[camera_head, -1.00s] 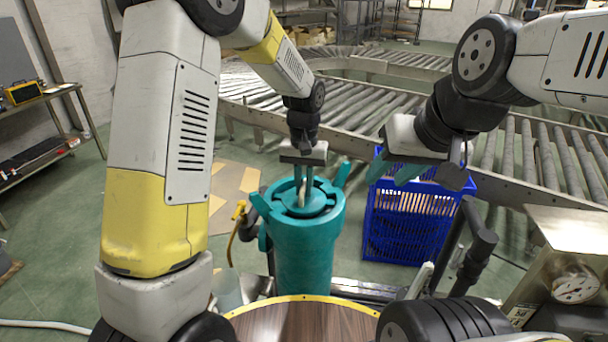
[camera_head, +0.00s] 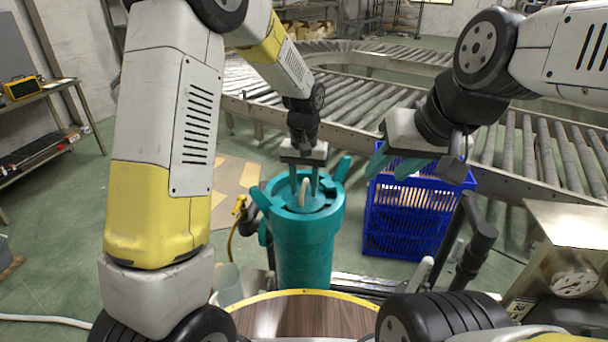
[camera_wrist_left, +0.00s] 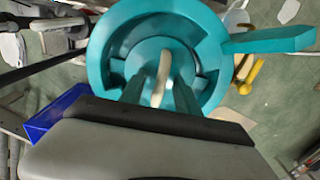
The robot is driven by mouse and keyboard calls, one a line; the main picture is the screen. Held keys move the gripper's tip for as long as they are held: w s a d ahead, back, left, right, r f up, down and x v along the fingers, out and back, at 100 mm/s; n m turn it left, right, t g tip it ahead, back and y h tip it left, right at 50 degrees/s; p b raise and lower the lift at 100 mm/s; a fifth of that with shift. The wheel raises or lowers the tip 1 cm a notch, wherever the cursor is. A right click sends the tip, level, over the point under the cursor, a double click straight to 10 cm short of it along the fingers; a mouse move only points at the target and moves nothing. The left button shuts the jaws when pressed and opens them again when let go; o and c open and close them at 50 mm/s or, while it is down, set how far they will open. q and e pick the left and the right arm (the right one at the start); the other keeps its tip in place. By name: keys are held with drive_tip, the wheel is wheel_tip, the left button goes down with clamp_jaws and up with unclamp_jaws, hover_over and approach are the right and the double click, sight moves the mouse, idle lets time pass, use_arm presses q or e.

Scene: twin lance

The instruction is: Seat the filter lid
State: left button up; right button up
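The teal filter housing (camera_head: 305,250) stands upright in the middle of the head view. The teal lid (camera_head: 314,203) lies inside its round top opening, roughly level, with a pale loop handle (camera_head: 304,190) standing up. The lid also shows in the left wrist view (camera_wrist_left: 150,50). My left gripper (camera_head: 304,190) points down over the lid. Its fingers are apart on either side of the handle, with gaps visible between. My right gripper (camera_head: 392,169) is open and empty, to the right of the housing. Whether the lid sits fully down cannot be told.
A blue crate (camera_head: 405,232) stands right of the housing, behind my right gripper. A roller conveyor (camera_head: 365,125) runs behind. A round wooden top (camera_head: 300,318) is in front. A steel box with a gauge (camera_head: 574,284) stands at the right. A yellow-handled valve (camera_head: 239,205) is beside the housing.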

sight(304, 184)
use_arm(q)
drive_tip(key=shift+r, duration=3.9)
drive_tip(key=shift+r, duration=0.1)
drive_tip(key=s+a+r+t+h, duration=0.2)
drive_tip(key=s+a+r+t, duration=0.1)
drive_tip(key=s+a+r, duration=0.55)
drive_tip(key=s+a+r+t, duration=0.1)
drive_tip(key=s+a, duration=0.1)
drive_tip(key=s, duration=0.4)
drive_tip(key=s+a+r+n+t, duration=0.1)
drive_tip(key=s+a+r+t, duration=0.1)
drive_tip(key=s, duration=0.4)
drive_tip(key=shift+s+a+n, duration=0.3)
drive_tip(key=shift+s+a, duration=0.05)
drive_tip(key=shift+a, duration=0.5)
use_arm(e)
drive_tip(key=shift+c, duration=0.5)
